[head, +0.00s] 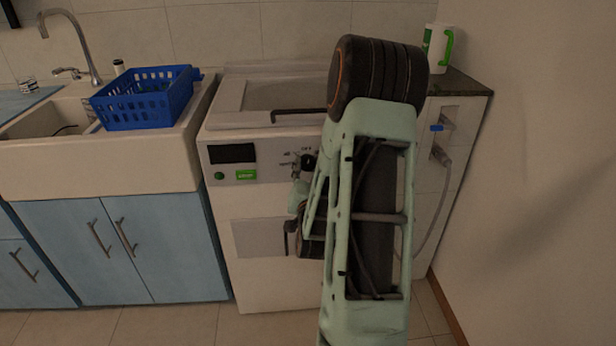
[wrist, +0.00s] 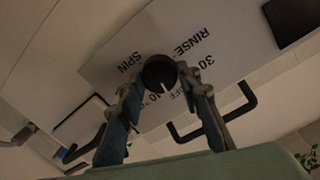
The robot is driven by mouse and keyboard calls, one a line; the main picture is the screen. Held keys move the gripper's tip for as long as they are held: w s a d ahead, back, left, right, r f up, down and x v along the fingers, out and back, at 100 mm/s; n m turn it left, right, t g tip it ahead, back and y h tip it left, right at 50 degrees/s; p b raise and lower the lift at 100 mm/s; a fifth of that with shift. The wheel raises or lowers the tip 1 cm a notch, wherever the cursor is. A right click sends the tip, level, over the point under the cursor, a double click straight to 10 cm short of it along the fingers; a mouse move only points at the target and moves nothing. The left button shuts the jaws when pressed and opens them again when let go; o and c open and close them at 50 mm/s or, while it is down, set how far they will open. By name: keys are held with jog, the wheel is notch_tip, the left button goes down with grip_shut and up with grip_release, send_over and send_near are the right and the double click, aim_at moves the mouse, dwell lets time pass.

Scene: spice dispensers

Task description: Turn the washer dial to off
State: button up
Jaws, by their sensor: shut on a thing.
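The washer (head: 275,285) is a white machine in the middle of the head view. Its black round dial (head: 308,163) is on the front panel, partly hidden by my arm. In the wrist view the dial (wrist: 158,73) lies between the two fingertips of my gripper (wrist: 161,88), which is shut on it. A pale notch shows on the dial's lower edge. Upside-down print around it reads "SPIN", "RINSE" and "30", with a partly covered "FF" below the dial. I cannot tell exactly which mark the notch points at. In the head view my gripper (head: 299,178) is mostly hidden.
A dark handle bar (head: 298,113) sticks out above the panel. A display (head: 232,153) and green buttons are at its left. A sink with a blue basket (head: 148,97) stands left of the washer. A mug (head: 436,48) sits on the right counter, beside a wall.

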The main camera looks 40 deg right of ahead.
jog(key=shift+n+b, duration=0.75)
jog(key=shift+n, duration=0.05)
jog(key=o, duration=1.2)
jog(key=shift+c, duration=0.2)
jog(key=shift+r, duration=0.1)
notch_tip(320, 180, up, 10)
jog(key=shift+f, duration=0.1)
